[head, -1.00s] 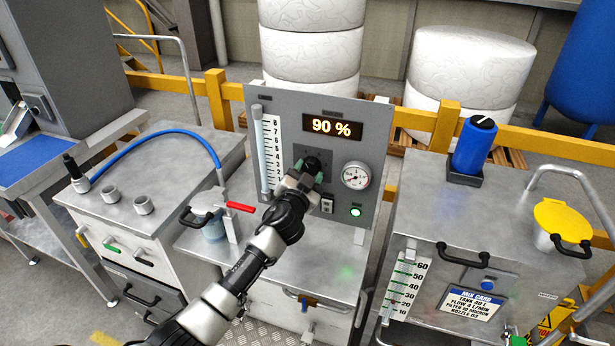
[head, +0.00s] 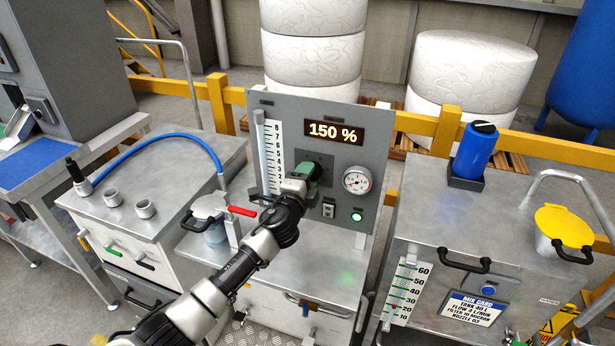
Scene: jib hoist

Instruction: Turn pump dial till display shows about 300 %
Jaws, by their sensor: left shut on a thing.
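The display (head: 335,132) on the grey pump panel (head: 372,120) reads 150 %. The pump dial sits below the display on a dark plate (head: 325,160); it is mostly hidden behind my left gripper (head: 312,178). My left gripper is shut on the dial, with its arm coming in from the lower left.
A pressure gauge (head: 357,180), a small switch (head: 328,208) and a lit green button (head: 357,216) sit right of and below the dial. A scale tube (head: 270,155) stands left. A red-handled valve (head: 241,211) and a blue hose (head: 160,137) are further left.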

